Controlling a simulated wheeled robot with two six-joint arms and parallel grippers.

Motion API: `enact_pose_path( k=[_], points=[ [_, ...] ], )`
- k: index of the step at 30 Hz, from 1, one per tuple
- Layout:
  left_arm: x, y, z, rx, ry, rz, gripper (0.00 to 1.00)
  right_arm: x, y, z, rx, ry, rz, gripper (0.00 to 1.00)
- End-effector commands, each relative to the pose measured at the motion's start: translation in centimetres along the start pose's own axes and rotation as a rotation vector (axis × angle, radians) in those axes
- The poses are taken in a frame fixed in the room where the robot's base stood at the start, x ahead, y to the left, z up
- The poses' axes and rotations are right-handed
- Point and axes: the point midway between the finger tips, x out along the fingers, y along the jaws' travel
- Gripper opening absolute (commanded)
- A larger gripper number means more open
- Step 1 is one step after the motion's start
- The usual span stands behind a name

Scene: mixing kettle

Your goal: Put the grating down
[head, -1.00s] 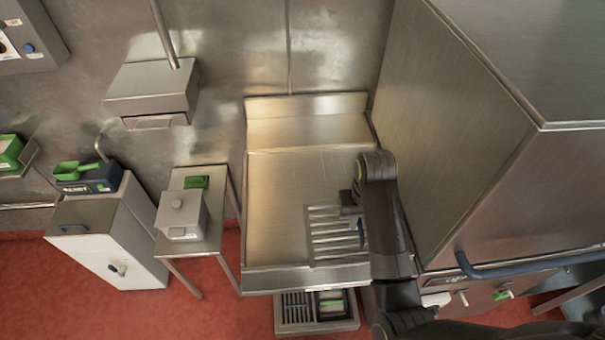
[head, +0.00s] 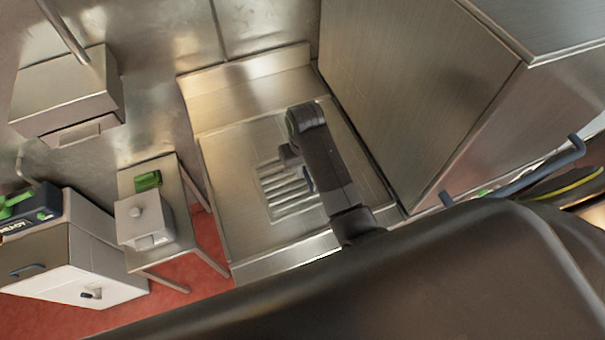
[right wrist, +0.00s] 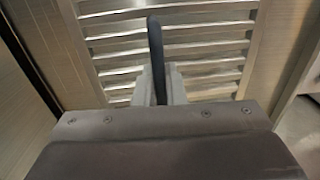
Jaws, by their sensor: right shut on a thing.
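The grating (head: 287,198) is a slotted metal panel with several parallel slats, over the middle of the steel table (head: 226,172) in the head view. Its slats (right wrist: 205,51) fill the upper middle of the right wrist view. My right gripper (head: 298,160) is at the grating's right side, shut on its dark upright handle (right wrist: 156,55). The grating looks flat and close to the table top; I cannot tell whether it touches. The arm hides part of its right side. My left gripper is not in view.
A tall steel housing (head: 420,100) stands right of the table, close to my right arm. A side stand on the left holds a grey lidded box (head: 137,222) and a green item (head: 148,181). The table's left and back parts are clear. My dark arm covers the lower right.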

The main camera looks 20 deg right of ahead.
Motion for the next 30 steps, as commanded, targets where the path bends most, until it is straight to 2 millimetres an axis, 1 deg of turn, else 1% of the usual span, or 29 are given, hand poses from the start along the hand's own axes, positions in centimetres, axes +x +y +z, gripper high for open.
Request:
enact_pose_path(
  k=[2, 6, 10, 13, 19, 20, 24, 25, 30],
  points=[
    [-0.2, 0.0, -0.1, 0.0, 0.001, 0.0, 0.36, 0.4, 0.0, -0.1, 0.0, 0.001, 0.0, 0.0],
    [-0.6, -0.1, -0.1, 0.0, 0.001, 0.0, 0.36, 2.2, 0.1, 0.0, 0.0, -0.001, 0.0, 0.0],
    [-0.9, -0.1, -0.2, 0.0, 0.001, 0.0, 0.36, 3.5, 0.1, 0.0, 0.0, 0.001, 0.0, 0.0],
    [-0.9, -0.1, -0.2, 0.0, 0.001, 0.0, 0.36, 4.0, 0.1, -0.1, 0.0, 0.003, 0.0, 0.0],
    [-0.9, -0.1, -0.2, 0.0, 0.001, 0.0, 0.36, 4.0, 0.1, -0.1, 0.0, 0.003, 0.0, 0.0],
    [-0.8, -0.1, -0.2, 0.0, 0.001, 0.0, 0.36, 4.2, 0.1, 0.1, 0.0, -0.001, 0.001, 0.12],
    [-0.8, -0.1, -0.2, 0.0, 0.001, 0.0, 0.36, 4.2, 0.1, 0.1, 0.0, -0.001, 0.0, 0.3],
    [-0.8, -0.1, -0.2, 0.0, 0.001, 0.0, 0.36, 4.2, 0.1, 0.1, 0.0, -0.001, 0.0, 0.32],
    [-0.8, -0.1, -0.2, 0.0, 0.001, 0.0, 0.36, 4.2, 0.1, 0.1, 0.0, 0.0, 0.0, 0.32]
  ],
)
